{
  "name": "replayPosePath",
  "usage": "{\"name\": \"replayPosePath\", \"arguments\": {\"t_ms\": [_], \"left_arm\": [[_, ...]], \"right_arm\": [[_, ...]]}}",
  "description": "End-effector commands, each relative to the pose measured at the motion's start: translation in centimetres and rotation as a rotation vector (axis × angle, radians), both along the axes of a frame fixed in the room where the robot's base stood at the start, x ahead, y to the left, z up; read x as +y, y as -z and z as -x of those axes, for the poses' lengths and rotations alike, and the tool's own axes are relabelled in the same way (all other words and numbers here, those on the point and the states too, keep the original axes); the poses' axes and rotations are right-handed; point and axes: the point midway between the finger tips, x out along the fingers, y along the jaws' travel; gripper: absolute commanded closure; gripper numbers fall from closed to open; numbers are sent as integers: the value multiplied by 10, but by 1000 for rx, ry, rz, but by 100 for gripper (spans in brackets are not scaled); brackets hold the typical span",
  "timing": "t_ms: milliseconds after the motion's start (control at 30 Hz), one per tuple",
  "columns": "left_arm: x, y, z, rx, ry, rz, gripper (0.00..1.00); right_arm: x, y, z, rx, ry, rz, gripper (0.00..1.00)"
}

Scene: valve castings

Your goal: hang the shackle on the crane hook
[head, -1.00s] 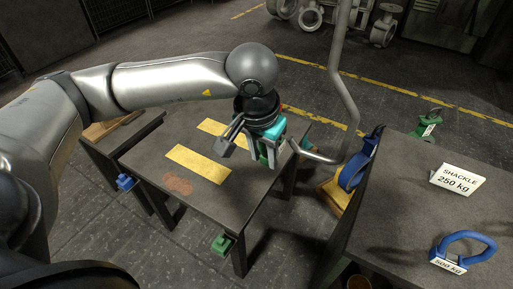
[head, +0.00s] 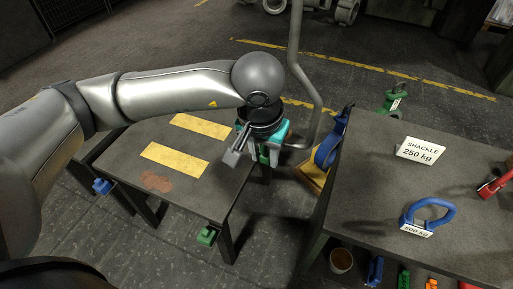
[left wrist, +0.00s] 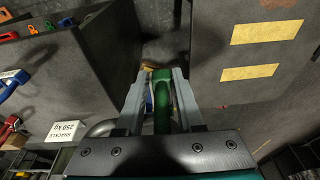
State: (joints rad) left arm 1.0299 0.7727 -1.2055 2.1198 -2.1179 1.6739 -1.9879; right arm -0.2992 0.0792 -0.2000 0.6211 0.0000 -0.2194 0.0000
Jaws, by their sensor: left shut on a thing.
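My left gripper (head: 259,154) is shut on a green shackle (left wrist: 161,104), which shows upright between the two fingers in the left wrist view. In the head view only a little green of it shows below the turquoise gripper body. The grey crane hook (head: 318,105) hangs just right of the gripper in the head view. Its lower bend passes close to the gripper, and its tip is hidden there. In the left wrist view a grey curved piece, likely the hook (left wrist: 101,128), lies left of the fingers. I cannot tell whether shackle and hook touch. My right gripper is not in view.
A dark table (head: 205,192) with yellow strips stands under my left arm. A bench (head: 365,185) at right carries a "SHACKLE 250 kg" card (head: 420,151), a blue 500 kg shackle (head: 447,214) and a red one (head: 495,186). A large blue piece (head: 328,148) stands between them.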

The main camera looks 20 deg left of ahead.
Motion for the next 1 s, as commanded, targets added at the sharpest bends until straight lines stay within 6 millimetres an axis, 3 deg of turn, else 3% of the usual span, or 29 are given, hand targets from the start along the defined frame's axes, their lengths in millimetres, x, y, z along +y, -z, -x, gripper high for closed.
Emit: {"name": "replayPosePath", "arguments": {"t_ms": [267,700,1000], "left_arm": [[-18,0,-1,-2,1,2,100],[-29,21,-2,-4,-1,0,100],[-30,26,-2,-3,0,1,100]], "right_arm": [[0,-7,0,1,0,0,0],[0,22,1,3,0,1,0],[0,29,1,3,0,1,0]]}}
